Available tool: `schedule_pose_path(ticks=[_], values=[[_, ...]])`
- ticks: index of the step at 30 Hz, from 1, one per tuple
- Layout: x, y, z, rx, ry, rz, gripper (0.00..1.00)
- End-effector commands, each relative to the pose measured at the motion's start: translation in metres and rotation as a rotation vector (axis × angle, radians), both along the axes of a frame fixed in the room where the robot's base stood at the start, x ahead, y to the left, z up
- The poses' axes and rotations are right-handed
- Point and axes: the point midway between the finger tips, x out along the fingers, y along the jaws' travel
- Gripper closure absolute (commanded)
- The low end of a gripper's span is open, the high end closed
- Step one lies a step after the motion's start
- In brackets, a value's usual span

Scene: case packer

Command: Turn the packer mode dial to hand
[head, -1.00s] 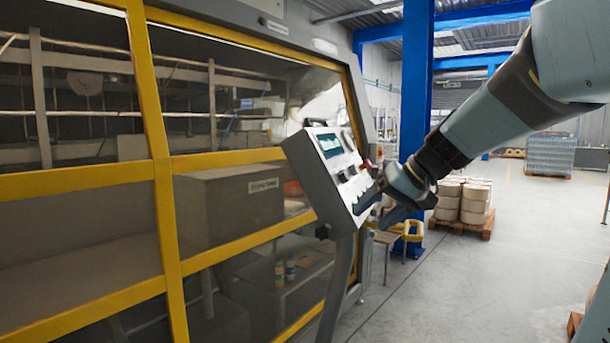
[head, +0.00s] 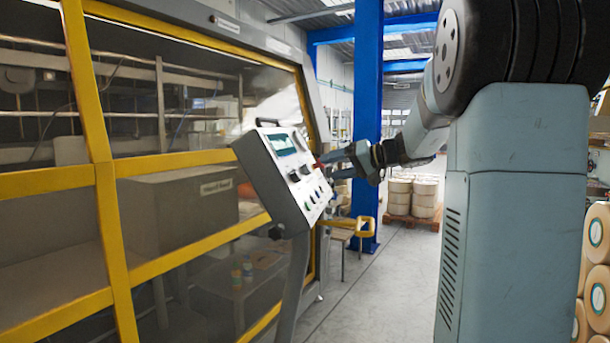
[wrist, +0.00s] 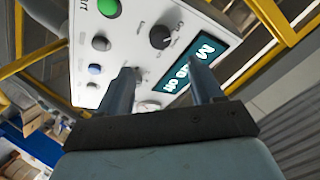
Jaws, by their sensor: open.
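The packer's control panel (head: 300,190), a tilted grey box with a white face on a post, carries a display, dark knobs and coloured buttons. In the wrist view, a black knob (wrist: 163,36) with a white pointer mark sits beside a teal display (wrist: 180,68) whose text is partly covered. Another dark knob is partly hidden behind the left finger. I cannot read which knob is the mode dial. My gripper (head: 334,163) is in front of the panel's right side; the wrist view shows its fingers (wrist: 161,72) apart, with nothing held between them.
A green button (wrist: 109,8), a grey button (wrist: 101,43) and a blue button (wrist: 94,69) are on the same face. The yellow-framed packer enclosure (head: 105,220) stands to the left. A blue column (head: 367,110) and a pallet of drums (head: 412,197) stand behind.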

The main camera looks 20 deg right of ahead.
Motion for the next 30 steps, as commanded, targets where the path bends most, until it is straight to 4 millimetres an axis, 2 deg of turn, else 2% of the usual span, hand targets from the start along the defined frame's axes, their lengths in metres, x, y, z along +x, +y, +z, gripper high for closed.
schedule_pose_path(ticks=[9,15,21,30], values=[[0.037,0.041,-0.016,0.001,0.002,0.002,0.34],[0.054,0.059,-0.023,0.0,0.002,0.001,0.34],[0.062,0.068,-0.026,0.0,0.001,0.001,0.34],[0.063,0.069,-0.026,0.0,0.001,0.001,0.35]])
